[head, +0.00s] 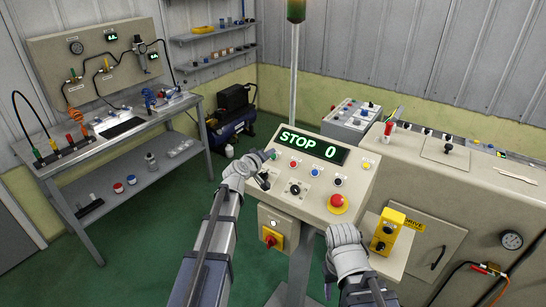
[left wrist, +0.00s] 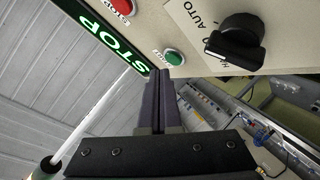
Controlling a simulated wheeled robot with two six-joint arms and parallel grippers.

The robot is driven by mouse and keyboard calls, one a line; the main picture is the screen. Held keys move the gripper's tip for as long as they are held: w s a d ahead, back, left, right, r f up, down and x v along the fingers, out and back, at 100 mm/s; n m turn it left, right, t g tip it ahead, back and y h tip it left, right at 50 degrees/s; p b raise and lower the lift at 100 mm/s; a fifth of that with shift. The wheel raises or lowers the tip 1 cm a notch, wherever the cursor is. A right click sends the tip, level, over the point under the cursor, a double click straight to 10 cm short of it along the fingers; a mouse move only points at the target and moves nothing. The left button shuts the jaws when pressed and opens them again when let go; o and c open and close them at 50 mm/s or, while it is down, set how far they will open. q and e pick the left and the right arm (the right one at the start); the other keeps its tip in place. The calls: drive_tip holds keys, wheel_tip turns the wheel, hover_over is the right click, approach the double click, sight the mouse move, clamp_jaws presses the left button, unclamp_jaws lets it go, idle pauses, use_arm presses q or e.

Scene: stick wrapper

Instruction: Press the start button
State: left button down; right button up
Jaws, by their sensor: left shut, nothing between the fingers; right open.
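The control panel (head: 317,205) stands in front of me, with a lit green display (head: 312,145) reading STOP 0. The green start button (left wrist: 174,57) shows in the left wrist view, close to the fingertips of my left gripper (left wrist: 160,72). That gripper is shut and empty. In the head view my left gripper (head: 263,160) is at the panel's upper left corner and mostly covers the green button. I cannot tell whether the tips touch it. My right gripper (head: 342,232) is open, below the panel's right part; its fingertips are hard to make out.
A red stop button (left wrist: 122,6) and a black selector knob (left wrist: 236,42) are near the start button. A red emergency stop (head: 337,203) is on the panel's lower right. A yellow box (head: 387,232) stands beside my right gripper. A workbench (head: 120,130) is at the left; green floor lies between.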

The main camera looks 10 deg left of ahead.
use_arm(q)
drive_tip(key=shift+f, duration=0.1)
drive_tip(key=shift+w+f+b, duration=0.2)
drive_tip(key=shift+f+b, duration=0.1)
drive_tip(key=shift+b, duration=0.1)
drive_tip(key=shift+w+d+f+b, duration=0.15)
drive_tip(key=shift+f+b, duration=0.2)
idle(0.6)
drive_tip(key=shift+r, duration=0.2)
drive_tip(key=shift+s+r+p, duration=0.35)
drive_tip(key=shift+r+p, duration=0.2)
drive_tip(key=shift+p, duration=0.2)
drive_tip(key=r+p, duration=0.1)
drive_tip(key=s+r+p, duration=0.1)
drive_tip(key=r+p, duration=0.1)
drive_tip(key=s+a+r+p, duration=0.1)
drive_tip(key=shift+s+r, duration=0.1)
drive_tip(key=shift+r, duration=0.1)
idle(0.3)
